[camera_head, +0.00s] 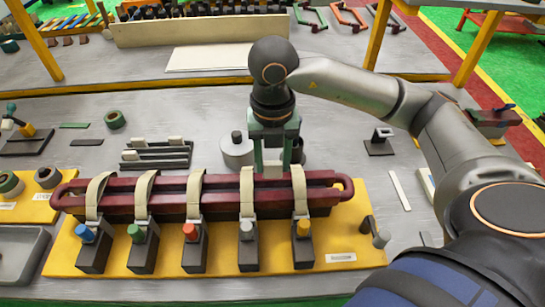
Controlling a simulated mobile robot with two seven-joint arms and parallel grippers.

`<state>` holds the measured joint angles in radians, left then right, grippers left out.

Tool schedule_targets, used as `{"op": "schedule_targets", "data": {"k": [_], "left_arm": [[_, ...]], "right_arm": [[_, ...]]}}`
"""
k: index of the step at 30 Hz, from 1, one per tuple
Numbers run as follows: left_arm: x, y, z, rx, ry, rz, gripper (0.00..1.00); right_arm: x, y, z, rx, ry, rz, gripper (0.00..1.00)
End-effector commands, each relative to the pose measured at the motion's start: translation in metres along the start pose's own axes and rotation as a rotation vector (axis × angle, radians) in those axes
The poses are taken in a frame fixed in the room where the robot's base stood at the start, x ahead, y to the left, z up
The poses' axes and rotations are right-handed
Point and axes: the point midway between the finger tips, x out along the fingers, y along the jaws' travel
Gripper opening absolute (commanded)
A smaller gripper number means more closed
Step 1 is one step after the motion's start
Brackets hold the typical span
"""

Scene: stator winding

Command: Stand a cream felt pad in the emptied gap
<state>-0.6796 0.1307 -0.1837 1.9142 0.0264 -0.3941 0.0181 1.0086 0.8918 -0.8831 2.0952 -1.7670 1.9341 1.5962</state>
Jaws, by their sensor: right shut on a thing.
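My right gripper (272,150) points down just behind the maroon coil bars (225,184), between the two rightmost cream straps. It is shut on a small cream block that looks like a felt pad (272,169), whose lower edge is at the far side of the coil. Whether it touches the coil I cannot tell. Other cream pads (130,155) stand in a dark slotted rack (157,160) behind the coil. The gap is hidden or not clear from here. My left gripper is not in view.
The coil lies on a yellow board (355,245) under several cream straps with dark clamps and coloured knobs (190,231). A grey metal cylinder (238,153) stands close left of my gripper. A grey tray (18,258) is at left. Bare table lies behind the rack.

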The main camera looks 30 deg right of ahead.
Motion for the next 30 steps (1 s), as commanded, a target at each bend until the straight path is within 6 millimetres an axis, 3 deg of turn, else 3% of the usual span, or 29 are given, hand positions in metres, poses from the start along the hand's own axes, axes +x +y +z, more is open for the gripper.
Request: {"op": "schedule_targets", "data": {"k": [21, 30], "left_arm": [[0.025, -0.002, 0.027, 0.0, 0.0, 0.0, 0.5], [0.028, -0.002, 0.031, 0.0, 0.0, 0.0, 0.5]], "right_arm": [[0.046, 0.0, 0.0, 0.0, 0.0, 0.0, 0.0], [0.051, 0.0, 0.0, 0.001, 0.0, 0.0, 0.0]]}}
